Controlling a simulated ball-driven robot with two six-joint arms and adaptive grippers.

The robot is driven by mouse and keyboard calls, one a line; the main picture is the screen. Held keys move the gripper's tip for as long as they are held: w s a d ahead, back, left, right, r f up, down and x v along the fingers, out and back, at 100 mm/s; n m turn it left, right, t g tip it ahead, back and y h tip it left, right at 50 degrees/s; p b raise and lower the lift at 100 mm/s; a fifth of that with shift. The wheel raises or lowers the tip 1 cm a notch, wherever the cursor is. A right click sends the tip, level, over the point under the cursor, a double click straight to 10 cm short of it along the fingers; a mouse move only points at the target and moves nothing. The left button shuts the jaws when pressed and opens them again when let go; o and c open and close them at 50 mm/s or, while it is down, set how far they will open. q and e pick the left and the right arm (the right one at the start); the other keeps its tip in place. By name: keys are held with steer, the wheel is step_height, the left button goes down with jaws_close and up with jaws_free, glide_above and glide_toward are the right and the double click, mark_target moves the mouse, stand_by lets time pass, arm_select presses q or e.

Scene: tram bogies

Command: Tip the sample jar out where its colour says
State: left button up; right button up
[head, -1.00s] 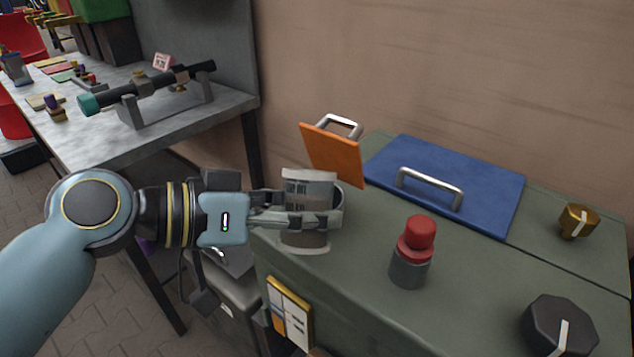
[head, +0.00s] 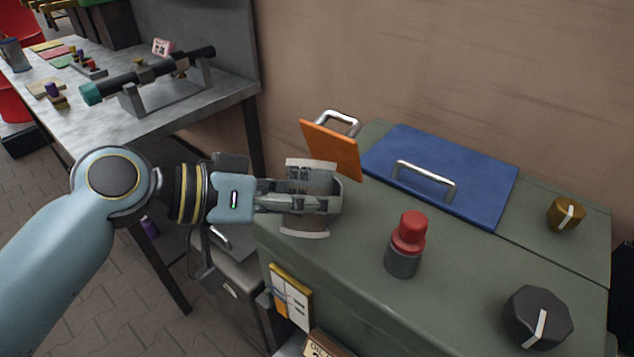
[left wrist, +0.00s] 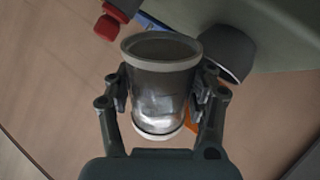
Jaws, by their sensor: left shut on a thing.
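The sample jar (head: 311,176) is a short grey cylinder with pale rims and a printed label; a brownish part shows below the fingers. My left gripper (head: 322,197) is shut around its middle. The jar is near the left end of the green cabinet's top, in front of the raised orange lid (head: 332,149). In the left wrist view the jar (left wrist: 158,92) sits between the fingers, one pale-rimmed end facing the camera. I cannot tell its contents' colour. The blue lid (head: 440,175) lies flat. My right gripper is not in view.
The green cabinet (head: 350,255) carries a red button (head: 408,242), a black knob (head: 538,317) and a brass knob (head: 566,214). A small card (head: 290,297) is on its front. A grey workbench (head: 150,128) with a dark tube on a stand is at left.

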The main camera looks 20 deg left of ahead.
arm_select(q)
steer(key=shift+n+g+p, duration=0.7)
steer(key=shift+g+p, duration=0.1)
steer(key=shift+p, duration=1.1)
steer(key=shift+r+n+g+p, duration=0.2)
steer(key=shift+n+g+p, duration=0.3)
steer(key=shift+p, duration=0.6)
stand_by(0.3)
steer(key=shift+r+n+g+p, duration=0.45)
steer(key=shift+g+p, duration=0.35)
steer(key=shift+p, duration=0.15)
stand_by(0.8)
steer(key=shift+w+a+r+n+g+p, duration=0.1)
steer(key=shift+w+r+n+g+p, duration=0.45)
steer(key=shift+p, duration=0.75)
steer(key=shift+w+f+g+p, duration=0.3)
steer(key=shift+f+g+p, duration=0.25)
stand_by(0.9)
